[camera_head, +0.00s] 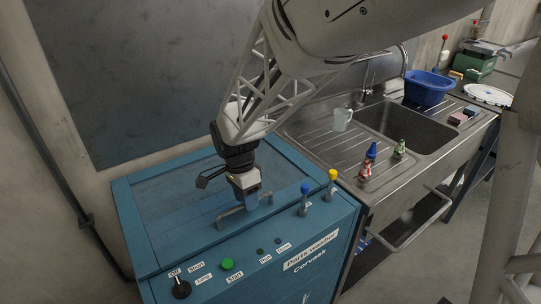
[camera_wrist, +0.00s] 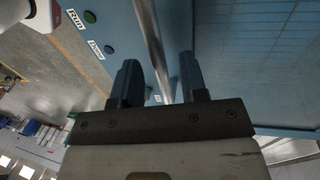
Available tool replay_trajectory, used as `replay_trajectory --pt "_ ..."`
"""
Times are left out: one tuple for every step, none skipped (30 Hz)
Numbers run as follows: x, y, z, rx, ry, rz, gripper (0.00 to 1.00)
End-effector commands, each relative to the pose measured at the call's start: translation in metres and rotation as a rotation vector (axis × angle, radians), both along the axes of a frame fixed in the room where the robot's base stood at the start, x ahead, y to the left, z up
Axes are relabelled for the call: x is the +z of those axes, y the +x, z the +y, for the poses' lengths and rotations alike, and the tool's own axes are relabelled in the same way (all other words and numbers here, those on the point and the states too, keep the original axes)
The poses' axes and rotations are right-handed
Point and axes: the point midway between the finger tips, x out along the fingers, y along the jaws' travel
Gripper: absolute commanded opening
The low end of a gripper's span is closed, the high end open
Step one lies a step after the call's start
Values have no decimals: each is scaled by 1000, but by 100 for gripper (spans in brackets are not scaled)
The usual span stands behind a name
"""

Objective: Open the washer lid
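The blue parts washer stands at the lower middle of the head view, with its flat lid (camera_head: 165,200) down on top. A grey bar handle (camera_head: 231,212) is fixed near the lid's front edge. My gripper (camera_head: 248,203) is over the handle, fingers pointing down, and partly hides it. In the wrist view the two dark fingertips (camera_wrist: 160,75) are apart. The handle bar (camera_wrist: 152,40) runs between them with a visible gap on both sides. Whether the bar lies fully at fingertip depth I cannot tell. The lid's translucent panel (camera_wrist: 260,60) fills the wrist view's right side.
A steel sink (camera_head: 410,125) with small bottles and a blue basin (camera_head: 428,88) adjoins on the right. A dark wall panel (camera_head: 150,70) rises behind.

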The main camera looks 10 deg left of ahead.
Motion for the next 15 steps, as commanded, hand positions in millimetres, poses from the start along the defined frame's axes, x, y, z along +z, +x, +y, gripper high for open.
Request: replay_trajectory --pt "0 0 0 0 0 0 34" --pt "0 0 0 0 0 0 29" --pt "0 0 0 0 0 0 23" --pt "0 0 0 0 0 0 18" --pt "0 0 0 0 0 0 14" --pt "0 0 0 0 0 0 8" --pt "0 0 0 0 0 0 3" --pt "0 0 0 0 0 0 0" --pt "0 0 0 0 0 0 0" --pt "0 0 0 0 0 0 0" --pt "0 0 0 0 0 0 0" --pt "0 0 0 0 0 0 0" --pt "0 0 0 0 0 0 0" --pt "0 0 0 0 0 0 0" --pt "0 0 0 0 0 0 0"
